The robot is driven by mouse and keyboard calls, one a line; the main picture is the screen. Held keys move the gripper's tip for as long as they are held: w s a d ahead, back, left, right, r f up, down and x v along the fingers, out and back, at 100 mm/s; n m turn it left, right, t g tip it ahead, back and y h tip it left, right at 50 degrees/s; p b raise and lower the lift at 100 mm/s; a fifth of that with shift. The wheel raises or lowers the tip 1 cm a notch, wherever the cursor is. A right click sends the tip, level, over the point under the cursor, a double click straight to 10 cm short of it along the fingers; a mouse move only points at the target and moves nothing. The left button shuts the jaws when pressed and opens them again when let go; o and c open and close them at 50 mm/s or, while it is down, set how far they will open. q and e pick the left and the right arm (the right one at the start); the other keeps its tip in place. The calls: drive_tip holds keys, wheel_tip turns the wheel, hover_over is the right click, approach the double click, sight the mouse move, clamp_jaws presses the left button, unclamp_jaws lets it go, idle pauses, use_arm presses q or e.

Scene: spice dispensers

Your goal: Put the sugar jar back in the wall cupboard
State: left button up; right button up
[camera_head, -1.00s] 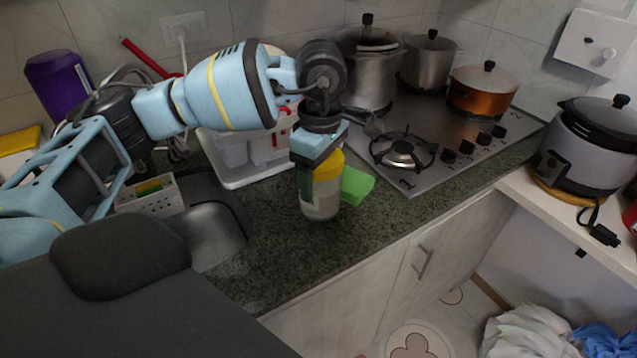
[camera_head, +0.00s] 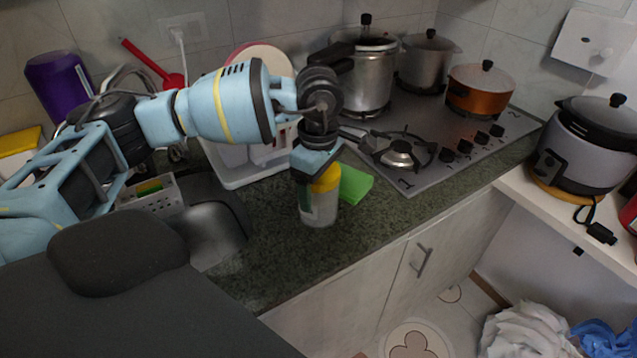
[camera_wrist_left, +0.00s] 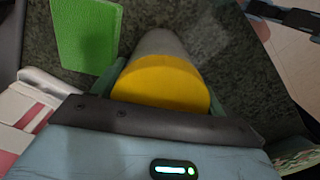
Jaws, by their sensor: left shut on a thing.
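The sugar jar (camera_head: 318,207) is a clear jar with pale contents and a yellow lid. It is upright at the counter, between the sink and the stove; I cannot tell whether its base touches the counter. My left gripper (camera_head: 318,178) comes down on it from above and is shut on it near the lid, hiding part of the lid. In the left wrist view the yellow lid (camera_wrist_left: 160,82) sits between the fingers of the gripper (camera_wrist_left: 162,88). The wall cupboard is not in view. My right gripper is not in view.
A green sponge (camera_head: 354,184) lies just right of the jar. A white dish rack (camera_head: 240,176) stands behind it. The sink (camera_head: 212,235) is at left, the gas stove (camera_head: 455,150) with several pots at right. The counter front (camera_head: 290,270) is clear.

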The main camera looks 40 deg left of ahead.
use_arm(q)
drive_tip(key=o, duration=1.6)
drive_tip(key=shift+r, duration=0.1)
drive_tip(key=shift+o, duration=0.2)
wheel_tip(320, 180, up, 12)
drive_tip(key=shift+r, duration=0.1)
